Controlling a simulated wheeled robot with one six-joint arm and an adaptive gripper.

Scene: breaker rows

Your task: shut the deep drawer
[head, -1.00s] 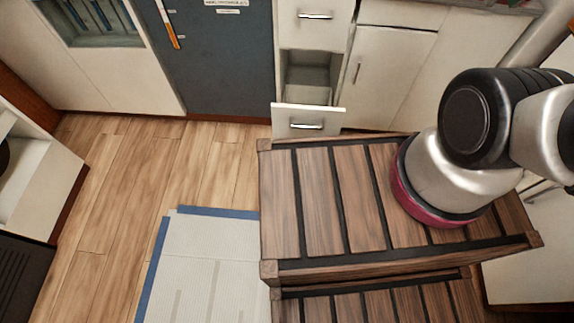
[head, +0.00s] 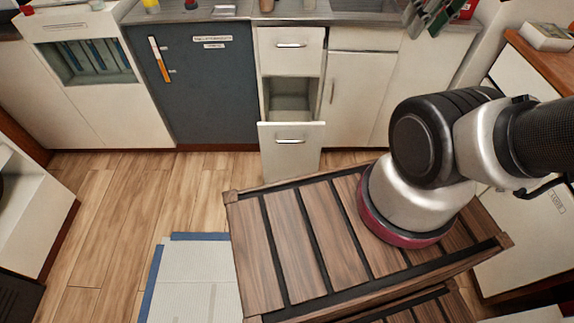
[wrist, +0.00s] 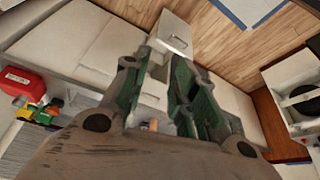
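The deep drawer (head: 290,150) is the lower one in the white cabinet column. It is pulled out, with a tall white front, a metal handle and its hollow inside showing behind the front. In the wrist view a white drawer front (wrist: 172,32) with a handle shows beyond my fingertips. My gripper (wrist: 155,70) has green-lined fingers that are spread with nothing between them. In the head view its fingers (head: 430,14) show at the top edge, right of the drawer and apart from it.
A shut upper drawer (head: 291,50) sits above the opening. A dark blue-grey door panel (head: 195,85) is to the left, and a white cabinet door (head: 358,98) to the right. My slatted wooden base fills the foreground. Wooden floor (head: 130,200) is clear at left.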

